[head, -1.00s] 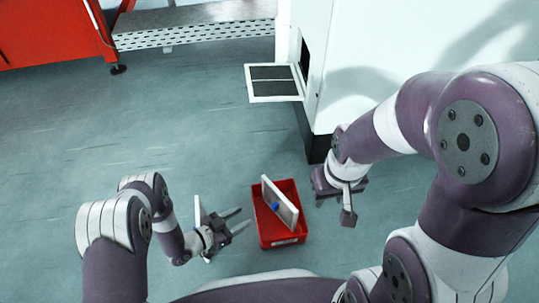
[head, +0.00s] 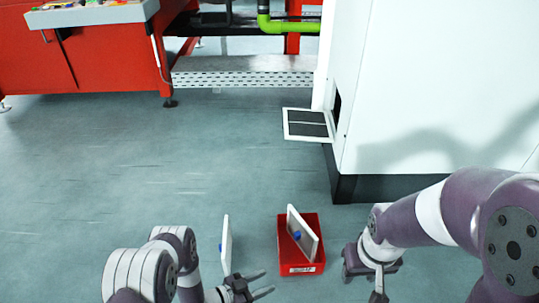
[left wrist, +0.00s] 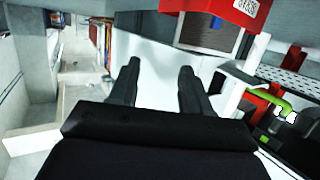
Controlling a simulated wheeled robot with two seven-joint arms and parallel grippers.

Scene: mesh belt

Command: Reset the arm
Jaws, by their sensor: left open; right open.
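My left gripper (head: 264,282) is open and empty at the bottom of the head view, in front and to the left of the red bin. Its two dark fingers (left wrist: 158,78) stand apart in the left wrist view, with nothing between them. My right gripper (head: 378,288) is open at the bottom edge of the head view, right of the bin. Its tips are partly cut off. No object shows in it.
The red bin (head: 301,269) holds a tilted white panel (head: 304,232) with a blue knob. Another white panel (head: 226,246) shows left of it. A white machine (head: 420,90) with an open flap (head: 308,124) stands at right. A red cabinet (head: 85,60) is back left. Floor at left is clear.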

